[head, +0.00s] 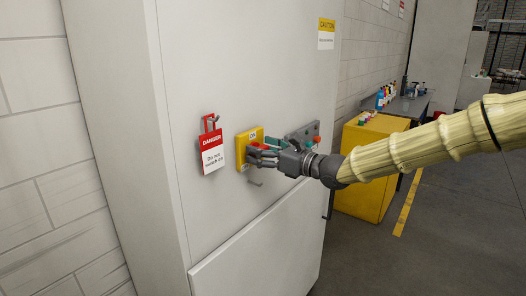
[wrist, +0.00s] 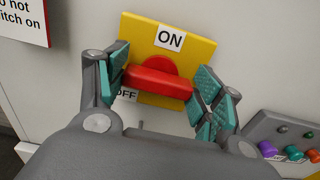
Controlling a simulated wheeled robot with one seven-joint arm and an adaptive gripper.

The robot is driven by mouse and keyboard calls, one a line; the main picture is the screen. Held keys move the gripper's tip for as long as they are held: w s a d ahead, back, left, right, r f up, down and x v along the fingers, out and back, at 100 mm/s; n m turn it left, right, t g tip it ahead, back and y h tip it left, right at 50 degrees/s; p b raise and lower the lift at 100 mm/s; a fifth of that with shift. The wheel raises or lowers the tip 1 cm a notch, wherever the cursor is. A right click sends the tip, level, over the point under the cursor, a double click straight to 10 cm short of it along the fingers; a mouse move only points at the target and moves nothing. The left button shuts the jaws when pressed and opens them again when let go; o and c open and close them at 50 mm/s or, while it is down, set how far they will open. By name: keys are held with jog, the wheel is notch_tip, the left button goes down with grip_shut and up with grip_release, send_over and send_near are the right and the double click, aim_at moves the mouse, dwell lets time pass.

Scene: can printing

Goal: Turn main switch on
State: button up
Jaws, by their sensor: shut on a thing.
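The main switch is a red rotary handle (wrist: 158,82) on a yellow plate (wrist: 195,45), fixed to the front of a tall grey cabinet. The plate has an ON label (wrist: 170,38) at the top and a partly hidden OFF label (wrist: 127,94) at lower left. The handle's bar lies roughly crosswise in the wrist view. My gripper (wrist: 160,88) has its teal-padded fingers on both ends of the bar and is shut on it. In the head view, the yellow plate (head: 241,150) shows behind my gripper (head: 262,154), which hides most of the handle.
A red and white danger tag (head: 211,150) hangs on a hook left of the switch. A grey button panel (wrist: 285,140) with coloured knobs is close on the right. A yellow cabinet (head: 362,175) and a table with bottles stand farther right, with open floor in front.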

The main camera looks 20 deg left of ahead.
jog(key=shift+f+n+b, duration=0.2)
jog(key=shift+n+b, duration=0.2)
jog(key=shift+b, duration=0.85)
jog(key=n+b, duration=0.1)
jog(key=b, duration=0.4)
jog(key=shift+f+n, duration=0.1)
jog(key=shift+n, duration=0.2)
jog(key=n+b, duration=0.3)
jog(key=b, duration=0.5)
jog(key=shift+s+b, duration=0.1)
jog(key=shift+b, duration=0.2)
jog(key=n+b, duration=0.6)
jog(key=b, duration=0.3)
jog(key=n+b, duration=0.6)
jog(key=b, duration=0.3)
jog(key=shift+s+a, duration=0.1)
jog(key=shift+s, duration=0.1)
jog(key=shift+n, duration=0.4)
jog(key=o, duration=1)
